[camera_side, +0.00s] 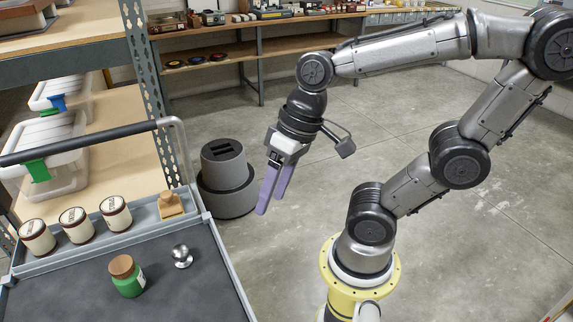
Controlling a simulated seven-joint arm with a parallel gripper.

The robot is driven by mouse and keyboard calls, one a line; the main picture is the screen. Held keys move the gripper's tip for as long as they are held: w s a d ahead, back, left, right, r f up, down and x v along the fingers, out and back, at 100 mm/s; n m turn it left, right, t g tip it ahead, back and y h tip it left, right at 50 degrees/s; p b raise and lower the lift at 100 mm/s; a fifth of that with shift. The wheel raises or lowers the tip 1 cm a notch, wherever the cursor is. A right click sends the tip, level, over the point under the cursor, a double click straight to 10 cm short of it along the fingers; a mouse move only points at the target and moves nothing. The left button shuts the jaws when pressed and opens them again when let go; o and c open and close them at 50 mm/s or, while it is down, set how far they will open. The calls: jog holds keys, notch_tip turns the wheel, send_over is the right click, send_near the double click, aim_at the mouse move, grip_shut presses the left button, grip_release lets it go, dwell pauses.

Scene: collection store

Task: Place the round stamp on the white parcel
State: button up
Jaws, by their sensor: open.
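A small silver, round-topped piece (182,256) stands on the dark cart top; it may be the round stamp, but I cannot tell. A tan wooden block with a knob-like top (171,205) sits in the grey tray at the cart's back edge; it also has a stamp-like shape. I see no white parcel in this view. My gripper (273,203), with two purple fingers, is open and empty. It points down, to the right of the cart and apart from everything on it.
A green jar with a brown lid (127,276) stands on the cart top (205,285). Three cream-labelled tins (77,225) stand in the back tray. A black-and-grey handle rail (90,142) rises behind them. A dark stepped cylinder (226,180) stands on the floor; open floor lies to the right.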

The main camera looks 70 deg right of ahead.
jog(key=d+r+t, duration=0.1)
jog(key=d+n+h, duration=0.1)
jog(key=d, duration=0.1)
jog(key=s+d+r+n+t+h, duration=0.1)
jog(key=d, duration=0.1)
jog(key=shift+r+t, duration=0.3)
jog(key=shift+r, duration=0.05)
